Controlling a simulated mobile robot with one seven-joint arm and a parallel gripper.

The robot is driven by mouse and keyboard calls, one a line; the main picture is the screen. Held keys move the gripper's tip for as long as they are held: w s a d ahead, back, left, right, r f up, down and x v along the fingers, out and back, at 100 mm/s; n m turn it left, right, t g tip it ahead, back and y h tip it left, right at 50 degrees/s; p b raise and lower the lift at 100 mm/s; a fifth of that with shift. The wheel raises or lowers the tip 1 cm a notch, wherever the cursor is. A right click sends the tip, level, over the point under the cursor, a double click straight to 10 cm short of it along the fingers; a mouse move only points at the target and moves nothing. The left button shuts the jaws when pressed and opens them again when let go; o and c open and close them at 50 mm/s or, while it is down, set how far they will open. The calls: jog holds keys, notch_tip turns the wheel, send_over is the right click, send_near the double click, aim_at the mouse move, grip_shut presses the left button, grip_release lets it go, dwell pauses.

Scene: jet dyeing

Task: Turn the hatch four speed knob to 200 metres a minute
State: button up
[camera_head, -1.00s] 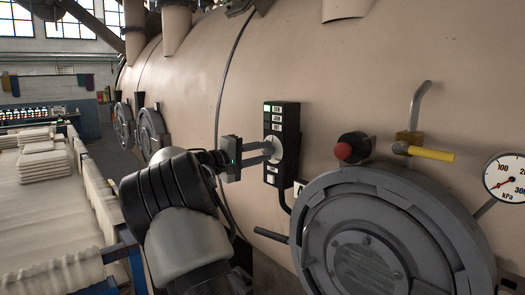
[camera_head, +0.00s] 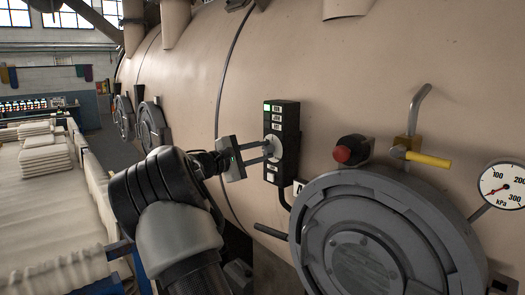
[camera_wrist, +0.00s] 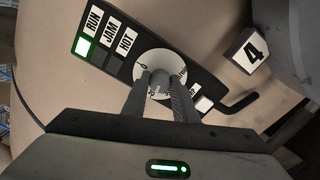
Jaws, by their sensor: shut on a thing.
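The speed knob (camera_wrist: 159,88) sits at the middle of a pale round dial (camera_wrist: 150,62) on a black control box (camera_head: 285,130) on the vessel wall. My gripper (camera_head: 268,150) reaches the box from the left. In the wrist view my gripper (camera_wrist: 160,85) is shut on the knob, one finger on each side. The fingers hide part of the dial, and its figures are too small to read surely. A plate with the number 4 (camera_wrist: 252,52) is beside the box.
A round grey hatch door (camera_head: 375,245) is at the lower right. Above it are a red-ended black fitting (camera_head: 350,150), a yellow-handled valve (camera_head: 428,159) and a kPa gauge (camera_head: 503,186). White folded cloth (camera_head: 45,158) lies at the left.

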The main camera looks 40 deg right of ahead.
dwell(0.3)
jog(key=o, duration=1)
jog(key=shift+o, duration=0.2)
jog(key=s+a+b, duration=0.1)
jog(key=a+b, duration=0.1)
jog(key=a, duration=1.5)
jog(key=shift+s+a, duration=0.2)
jog(key=shift+a, duration=0.05)
jog(key=shift+d, duration=0.1)
jog(key=s+f+m+y, duration=0.1)
jog(key=s+f+y, duration=0.35)
jog(key=s, duration=0.25)
jog(key=s+f+m+y, duration=0.25)
jog(key=s+y, duration=0.25)
jog(key=s, duration=0.3)
jog(key=s+a+f+m+t+y+p, duration=0.1)
jog(key=s+a+f+t+y, duration=0.3)
jog(key=s+a, duration=1.3)
jog(key=a+m+y, duration=0.1)
jog(key=a+y, duration=0.2)
jog(key=y, duration=0.1)
jog(key=shift+s+a+p, duration=0.15)
jog(key=shift+s+p, duration=0.2)
jog(key=shift+s, duration=0.05)
